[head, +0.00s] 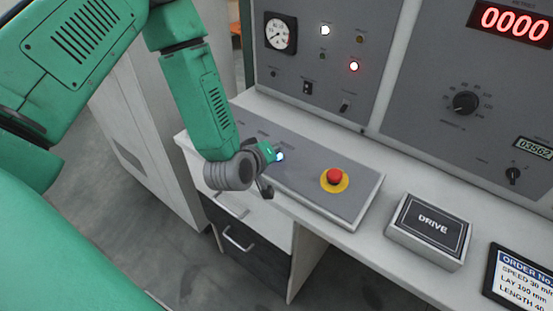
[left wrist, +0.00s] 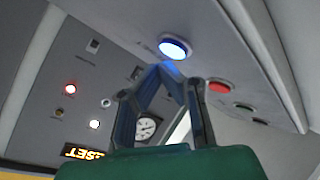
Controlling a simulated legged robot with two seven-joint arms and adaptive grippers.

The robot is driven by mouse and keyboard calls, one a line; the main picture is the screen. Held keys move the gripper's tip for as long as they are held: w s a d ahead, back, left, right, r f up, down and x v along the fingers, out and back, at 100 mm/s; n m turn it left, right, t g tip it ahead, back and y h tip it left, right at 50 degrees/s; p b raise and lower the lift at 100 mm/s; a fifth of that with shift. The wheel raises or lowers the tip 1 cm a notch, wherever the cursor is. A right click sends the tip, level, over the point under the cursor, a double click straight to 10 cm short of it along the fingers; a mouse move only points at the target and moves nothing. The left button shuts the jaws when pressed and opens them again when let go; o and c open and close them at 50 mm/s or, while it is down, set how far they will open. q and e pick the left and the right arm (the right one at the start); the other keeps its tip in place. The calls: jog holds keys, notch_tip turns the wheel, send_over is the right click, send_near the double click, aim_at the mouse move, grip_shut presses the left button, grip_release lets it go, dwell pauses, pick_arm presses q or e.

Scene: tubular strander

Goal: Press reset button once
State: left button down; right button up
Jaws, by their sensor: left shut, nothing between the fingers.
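A round button lit blue (head: 280,158) is on the sloped grey button panel, beside my left gripper (head: 268,154). In the left wrist view the blue-lit button (left wrist: 175,46) glows just beyond the meeting fingertips of my left gripper (left wrist: 170,68). The fingers are shut with nothing between them. I cannot tell whether the tips touch the button. The labels on the panel are too small to read. A red button (left wrist: 219,86) and a green one (left wrist: 243,106) sit further along in the wrist view. My right gripper is not in view.
A red emergency-stop button on a yellow ring (head: 334,178) is on the panel, right of my gripper. A DRIVE box (head: 430,228) and a tilted order screen (head: 515,280) stand further right. The upright console (head: 320,70) rises behind, with a gauge, lamps and knobs.

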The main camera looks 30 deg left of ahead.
pick_arm(q)
jog(key=shift+d+r, duration=0.15)
jog(key=shift+d, duration=0.4)
jog(key=shift+a, duration=0.4)
jog(key=shift+a+f, duration=0.25)
jog(key=shift+a, duration=0.3)
jog(key=shift+d+r, duration=0.15)
jog(key=shift+d, duration=0.65)
jog(key=shift+a+f+b, duration=0.2)
jog(key=shift+a+f, duration=0.1)
jog(key=shift+a, duration=0.25)
jog(key=shift+a+f+b, duration=0.15)
jog(key=shift+a+f, duration=0.15)
jog(key=shift+a, duration=0.2)
jog(key=shift+d+r, duration=0.15)
jog(key=shift+d, duration=0.4)
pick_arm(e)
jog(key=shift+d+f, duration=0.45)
